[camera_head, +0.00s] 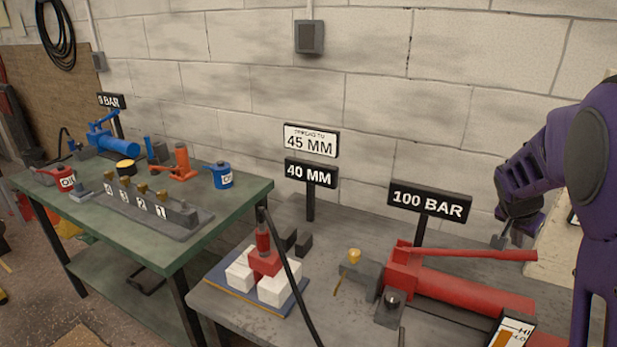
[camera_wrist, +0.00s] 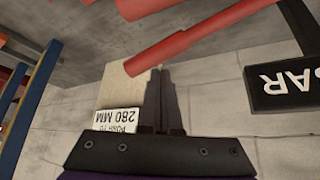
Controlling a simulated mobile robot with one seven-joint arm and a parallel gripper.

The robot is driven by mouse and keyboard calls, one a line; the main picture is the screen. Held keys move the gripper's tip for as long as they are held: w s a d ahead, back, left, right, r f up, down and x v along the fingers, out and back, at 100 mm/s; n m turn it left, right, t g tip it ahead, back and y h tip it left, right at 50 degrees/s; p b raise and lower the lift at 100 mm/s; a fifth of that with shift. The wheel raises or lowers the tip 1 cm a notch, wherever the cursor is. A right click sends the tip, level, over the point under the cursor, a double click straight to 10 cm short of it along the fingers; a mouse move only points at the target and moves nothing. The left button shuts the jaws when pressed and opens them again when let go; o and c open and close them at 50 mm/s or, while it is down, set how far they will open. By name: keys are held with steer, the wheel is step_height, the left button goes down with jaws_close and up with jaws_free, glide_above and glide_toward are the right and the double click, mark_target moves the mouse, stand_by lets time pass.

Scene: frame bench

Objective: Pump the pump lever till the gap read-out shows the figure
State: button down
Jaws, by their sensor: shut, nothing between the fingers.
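The red hand pump (camera_head: 470,288) lies on the grey bench at right, its red pump lever (camera_head: 470,253) low and nearly level above the body. My gripper (camera_head: 499,241) is shut and empty, close by the lever's outer half; I cannot tell whether they touch. In the wrist view the lever (camera_wrist: 185,42) crosses just beyond my closed fingertips (camera_wrist: 158,72). The black gap read-out (camera_head: 310,174) shows 40 MM, under a white sign (camera_head: 311,141) reading 45 MM. The pressure read-out (camera_head: 430,201) shows 100 BAR. The red spreader (camera_head: 265,259) stands between white blocks (camera_head: 277,289).
A black hose (camera_head: 290,270) runs from the spreader over the bench front. A yellow-knobbed valve (camera_head: 354,257) stands left of the pump. A green table (camera_head: 225,205) at left holds a blue pump (camera_head: 117,147) and other parts. A block wall stands behind.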

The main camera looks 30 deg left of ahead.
mark_target(509, 254)
step_height(509, 254, down, 6)
steer(key=b, duration=0.3)
steer(key=shift+r, duration=0.25)
step_height(509, 254, down, 2)
steer(key=shift+s+f, duration=0.1)
steer(key=shift+f, duration=0.1)
step_height(509, 254, up, 8)
steer(key=p, duration=0.4)
steer(key=shift+r, duration=0.25)
steer(key=shift+f, duration=0.15)
